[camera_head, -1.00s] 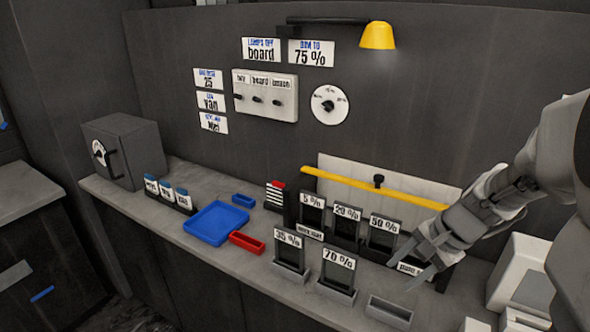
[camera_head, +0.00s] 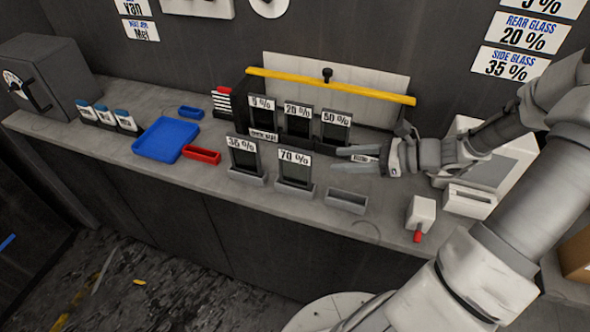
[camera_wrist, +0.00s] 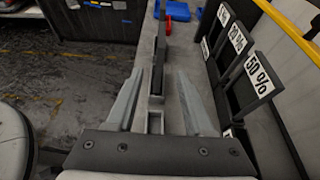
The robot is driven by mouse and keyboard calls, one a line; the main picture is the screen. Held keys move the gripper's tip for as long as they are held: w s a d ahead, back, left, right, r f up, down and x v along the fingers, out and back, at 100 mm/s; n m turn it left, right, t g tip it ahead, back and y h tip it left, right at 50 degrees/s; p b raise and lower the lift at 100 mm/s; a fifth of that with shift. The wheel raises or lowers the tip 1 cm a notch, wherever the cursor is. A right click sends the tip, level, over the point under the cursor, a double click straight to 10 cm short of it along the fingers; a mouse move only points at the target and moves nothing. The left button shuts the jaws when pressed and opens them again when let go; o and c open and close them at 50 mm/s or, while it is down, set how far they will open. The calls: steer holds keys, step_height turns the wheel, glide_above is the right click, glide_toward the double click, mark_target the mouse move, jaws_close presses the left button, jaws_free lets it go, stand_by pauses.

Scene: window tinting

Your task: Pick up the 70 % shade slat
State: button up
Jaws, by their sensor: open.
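The 70 % shade slat (camera_head: 294,168) is a dark upright panel with a white label, standing in a grey holder on the counter's front part. In the wrist view the slat (camera_wrist: 157,82) seems to show edge-on, ahead and between my fingers. My gripper (camera_head: 342,156) is open and empty, to the right of the slat, with its fingers pointing left toward it. The fingers also show spread apart in the wrist view (camera_wrist: 160,90). I see no contact with the slat.
The 35 % slat (camera_head: 243,158) stands left of the 70 % one. Behind is a rack with 5 %, 20 % and 50 % (camera_head: 335,130) slats, close to my gripper. An empty grey holder (camera_head: 346,201) sits right of the 70 % slat. A blue tray (camera_head: 166,139) lies farther left.

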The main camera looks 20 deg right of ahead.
mark_target(279, 161)
steer(key=x, duration=1.3)
steer(key=shift+r, duration=0.1)
jaws_close()
